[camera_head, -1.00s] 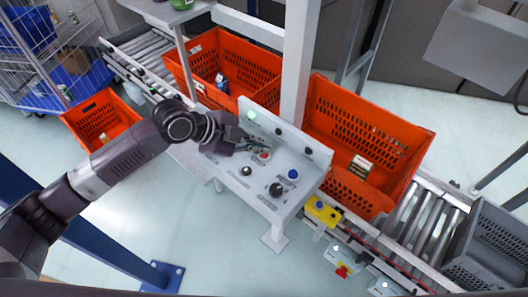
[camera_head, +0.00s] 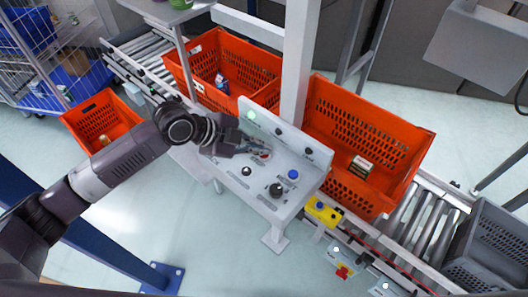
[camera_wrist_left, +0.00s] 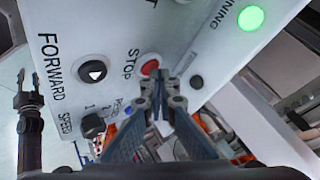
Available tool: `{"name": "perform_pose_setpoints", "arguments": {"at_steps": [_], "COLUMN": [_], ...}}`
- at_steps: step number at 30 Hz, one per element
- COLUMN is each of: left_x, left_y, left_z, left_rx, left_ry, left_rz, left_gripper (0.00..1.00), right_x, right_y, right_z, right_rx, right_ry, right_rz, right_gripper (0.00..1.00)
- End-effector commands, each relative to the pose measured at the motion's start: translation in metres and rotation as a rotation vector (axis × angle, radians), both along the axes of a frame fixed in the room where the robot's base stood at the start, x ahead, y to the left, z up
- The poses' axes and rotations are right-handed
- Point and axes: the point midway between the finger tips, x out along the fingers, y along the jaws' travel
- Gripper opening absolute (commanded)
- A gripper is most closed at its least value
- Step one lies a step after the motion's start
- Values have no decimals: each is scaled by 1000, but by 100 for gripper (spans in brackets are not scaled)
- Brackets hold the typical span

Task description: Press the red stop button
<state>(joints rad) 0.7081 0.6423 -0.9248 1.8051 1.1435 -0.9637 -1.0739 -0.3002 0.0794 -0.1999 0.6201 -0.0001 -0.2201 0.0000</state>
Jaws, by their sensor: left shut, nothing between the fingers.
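The red stop button (camera_wrist_left: 150,66) shows beside the word STOP on the grey control panel in the left wrist view. In the head view the button (camera_head: 264,154) shows partly at the fingertips. My left gripper (camera_head: 261,152) is shut and empty, reaching over the panel from the left. In the left wrist view its closed fingertips (camera_wrist_left: 161,84) appear right at the button's lower edge; I cannot tell whether they touch it. A dark two-pronged shape at the left edge of the left wrist view looks like my right gripper (camera_wrist_left: 28,84), prongs apart and empty.
The panel (camera_head: 255,192) also carries a FORWARD button (camera_wrist_left: 92,71), a black speed knob (camera_head: 276,190), a blue button (camera_head: 293,174) and a lit green lamp (camera_wrist_left: 251,18). A grey post (camera_head: 297,70) and orange totes (camera_head: 362,130) stand behind it.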

Motion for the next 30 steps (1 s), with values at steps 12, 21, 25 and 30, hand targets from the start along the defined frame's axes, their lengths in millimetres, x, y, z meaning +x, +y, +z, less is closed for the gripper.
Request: {"name": "perform_pose_setpoints", "arguments": {"at_steps": [12,21,25,30], "left_x": [-1,0,0,0], "left_y": [0,0,0,0], "left_z": [-4,9,15,15], "left_rx": [2,3,1,1], "left_ry": [3,3,2,2], "left_rz": [0,0,0,0], "left_gripper": [0,0,0,0], "right_x": [0,0,0,0], "right_y": [0,0,0,0], "right_z": [-1,10,15,14], "right_rx": [0,0,0,0], "right_ry": [0,0,0,0], "right_rz": [0,0,0,0], "right_gripper": [29,29,29,29]}}
